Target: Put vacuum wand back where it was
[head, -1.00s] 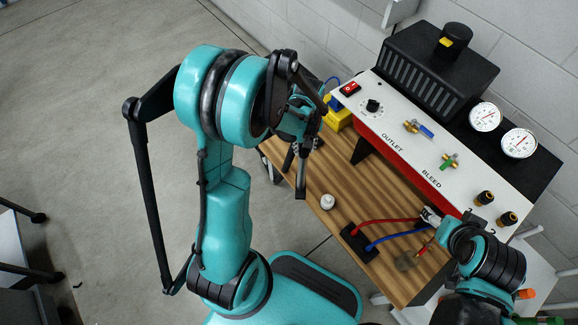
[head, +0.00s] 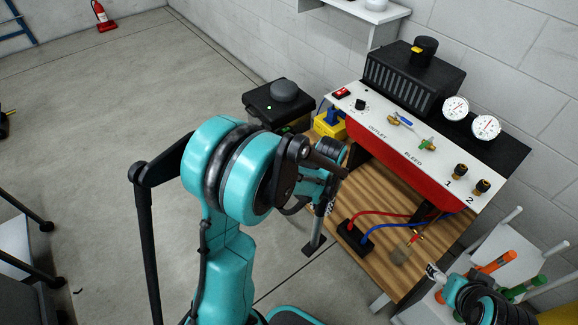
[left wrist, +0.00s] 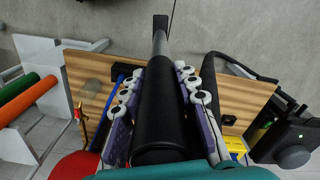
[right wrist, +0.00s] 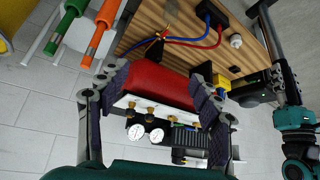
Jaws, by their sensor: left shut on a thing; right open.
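The vacuum wand has a thick black handle (left wrist: 158,110), a grey tube and a flat black nozzle (head: 314,245). My left gripper (left wrist: 157,75) is shut on the handle, with a finger on each side. In the head view the wand hangs nozzle-down beside the wooden bench's (head: 385,185) near left edge, and my left wrist hides most of the handle. The right wrist view also shows the wand's tube (right wrist: 271,30). My right gripper (right wrist: 152,108) is open and empty. In the head view it (head: 435,272) is by the bench's right end.
A black box with a grey dome and green light (head: 280,100) stands beyond the bench's left end. The red and white control panel (head: 415,135) runs along the back. Orange and green handles stand right.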

